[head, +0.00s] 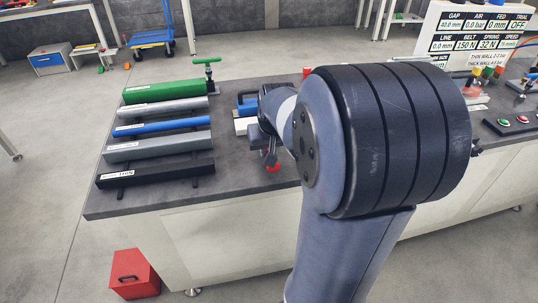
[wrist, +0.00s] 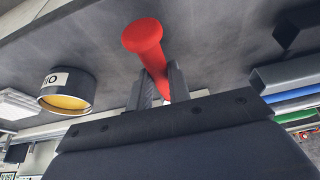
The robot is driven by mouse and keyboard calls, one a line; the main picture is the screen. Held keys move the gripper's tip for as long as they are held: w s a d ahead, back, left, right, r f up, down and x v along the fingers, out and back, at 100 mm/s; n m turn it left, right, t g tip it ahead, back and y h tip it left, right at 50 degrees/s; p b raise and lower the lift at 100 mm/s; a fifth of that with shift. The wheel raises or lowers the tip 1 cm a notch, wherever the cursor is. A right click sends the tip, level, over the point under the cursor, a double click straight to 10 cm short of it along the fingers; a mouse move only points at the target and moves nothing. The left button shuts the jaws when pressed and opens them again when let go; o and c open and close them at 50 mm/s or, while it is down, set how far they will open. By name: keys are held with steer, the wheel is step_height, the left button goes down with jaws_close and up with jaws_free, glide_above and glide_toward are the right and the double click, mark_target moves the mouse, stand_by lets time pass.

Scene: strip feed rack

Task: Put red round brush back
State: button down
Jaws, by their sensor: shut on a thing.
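In the wrist view the red round brush (wrist: 145,38) has a round flat end and a red shaft running down between the fingers. My gripper (wrist: 162,82) is shut on that shaft. The grey bench top lies behind it, and I cannot tell whether the brush touches it. In the head view a small red part of the brush (head: 273,168) shows below my gripper (head: 270,157), over the bench's left half. My arm hides much of the bench there. I cannot make out a holder for the brush.
Green, grey, blue and black bars (head: 160,128) lie in a row on the bench's left. A blue and white item (head: 247,107) stands behind my gripper. A dark labelled cup, yellow inside (wrist: 67,88), stands left in the wrist view. A red box (head: 133,273) is on the floor.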

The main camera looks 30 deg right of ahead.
steer(key=shift+f, duration=0.9)
steer(key=shift+f, duration=0.2)
steer(key=c, duration=1.3)
jaws_free()
steer(key=shift+r, duration=0.1)
steer(key=shift+r, duration=0.45)
steer(key=p+v, duration=0.1)
steer(key=v, duration=1)
steer(key=shift+s+r, duration=0.15)
steer(key=shift+s, duration=0.1)
